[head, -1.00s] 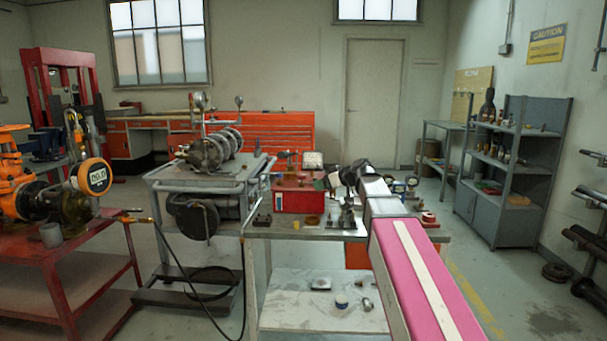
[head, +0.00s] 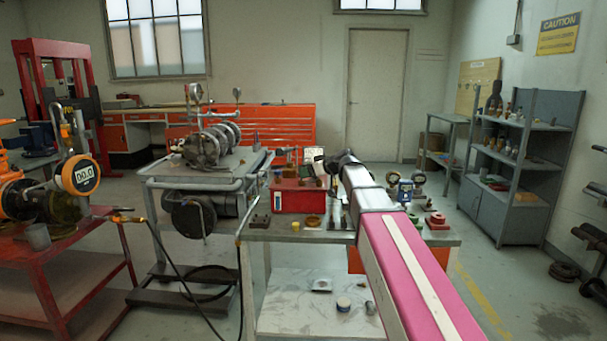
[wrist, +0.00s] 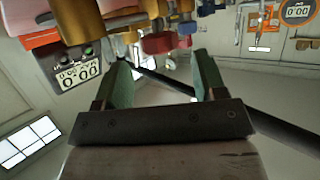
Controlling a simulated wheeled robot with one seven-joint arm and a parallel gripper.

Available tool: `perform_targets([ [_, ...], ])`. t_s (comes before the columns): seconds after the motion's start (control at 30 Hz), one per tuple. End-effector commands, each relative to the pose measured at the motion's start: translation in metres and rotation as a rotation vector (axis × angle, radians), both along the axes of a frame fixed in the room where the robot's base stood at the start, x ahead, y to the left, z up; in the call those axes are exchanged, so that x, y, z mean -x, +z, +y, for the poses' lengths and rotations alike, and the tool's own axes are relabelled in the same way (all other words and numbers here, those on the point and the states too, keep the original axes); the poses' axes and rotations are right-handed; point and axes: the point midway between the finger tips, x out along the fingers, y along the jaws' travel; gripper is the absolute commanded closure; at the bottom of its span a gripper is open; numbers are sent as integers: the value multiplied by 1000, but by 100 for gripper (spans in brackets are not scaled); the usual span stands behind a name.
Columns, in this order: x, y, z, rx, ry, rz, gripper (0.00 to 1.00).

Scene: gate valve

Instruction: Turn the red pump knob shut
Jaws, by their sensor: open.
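I cannot clearly single out the red pump knob in the head view; a small red part (head: 437,219) sits at the right end of the workbench (head: 290,233). In the wrist view, which is upside down, a red rounded part (wrist: 160,43) shows just beyond and between my fingertips; I cannot tell whether it is the knob. My gripper (wrist: 160,70) is open, its two green fingers apart with nothing held between them. In the head view my arm reaches over the bench and its far end hides part of what lies behind.
A red toolbox (head: 298,197) and gauges (head: 405,190) stand on the bench around my arm. A pump on a grey cart (head: 205,160) is to the left, with a hose hanging down. A red table (head: 75,240) carries an orange valve.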

Motion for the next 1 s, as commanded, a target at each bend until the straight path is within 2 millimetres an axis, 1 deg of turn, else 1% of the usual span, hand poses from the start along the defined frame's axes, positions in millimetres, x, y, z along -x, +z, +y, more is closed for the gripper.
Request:
perform_targets([
  [0.03,-6,-3,7,1,1,1,36],
  [0.1,-11,-7,14,0,1,0,36],
  [0.23,-17,-11,22,0,0,0,36],
  [0.4,-20,-13,26,0,-1,0,36],
  [0.63,-19,-13,26,0,-1,0,36],
  [0.67,-19,-13,26,0,-1,0,45],
  [0.7,-19,-13,26,0,-1,0,58],
  [0.77,-19,-13,26,0,-1,0,78],
  [0.8,-19,-13,26,0,-1,0,85],
  [1.0,-19,-13,26,0,-5,0,85],
])
